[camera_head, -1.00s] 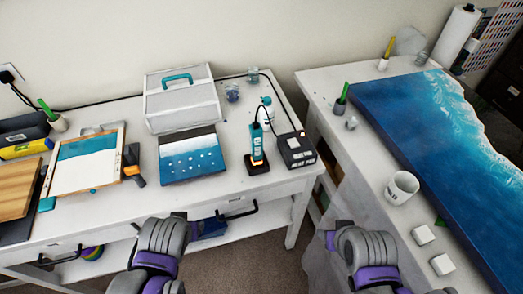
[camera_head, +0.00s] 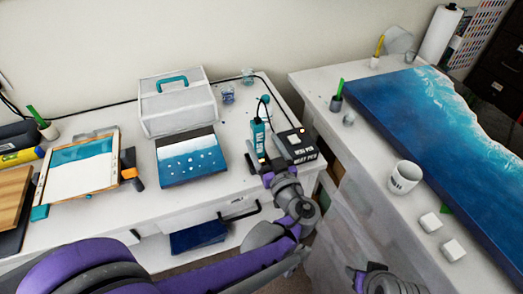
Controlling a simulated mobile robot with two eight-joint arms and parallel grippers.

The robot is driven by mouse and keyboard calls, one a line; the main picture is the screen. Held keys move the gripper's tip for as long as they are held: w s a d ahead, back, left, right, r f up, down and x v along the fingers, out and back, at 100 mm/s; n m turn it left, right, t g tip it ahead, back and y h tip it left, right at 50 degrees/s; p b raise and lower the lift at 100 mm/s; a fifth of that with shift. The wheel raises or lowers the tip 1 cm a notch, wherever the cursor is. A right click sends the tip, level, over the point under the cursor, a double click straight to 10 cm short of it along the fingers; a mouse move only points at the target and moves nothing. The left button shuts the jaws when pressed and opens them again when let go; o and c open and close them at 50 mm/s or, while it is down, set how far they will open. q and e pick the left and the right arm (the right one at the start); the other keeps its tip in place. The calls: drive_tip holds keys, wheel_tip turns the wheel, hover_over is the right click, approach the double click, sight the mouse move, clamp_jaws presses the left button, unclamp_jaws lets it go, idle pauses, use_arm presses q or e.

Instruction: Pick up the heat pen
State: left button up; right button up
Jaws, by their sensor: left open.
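The heat pen (camera_head: 258,137) is teal with a dark tip end and stands upright at the right end of the white left table. A black box with white lettering (camera_head: 295,146) stands just right of it. My left gripper (camera_head: 265,168) is open, low in front of the pen, and hides the pen's foot and stand. I cannot tell whether the fingers touch the pen. Part of my right arm's end (camera_head: 372,279) shows at the bottom edge; its fingers cannot be made out.
A black cable loops behind the pen. A painted blue panel (camera_head: 191,160) and a white toolbox (camera_head: 177,112) lie to the left. Small glass jars (camera_head: 228,94) stand behind. The right table holds a blue resin slab (camera_head: 420,120), a white mug (camera_head: 404,177) and white cubes (camera_head: 453,250).

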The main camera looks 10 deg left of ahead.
sight(254, 124)
use_arm(q)
drive_tip(key=x, duration=0.8)
drive_tip(key=shift+w+a+p, duration=0.1)
drive_tip(key=shift+w+p, duration=0.1)
drive_tip(key=shift+p, duration=0.2)
drive_tip(key=shift+s, duration=0.1)
clamp_jaws()
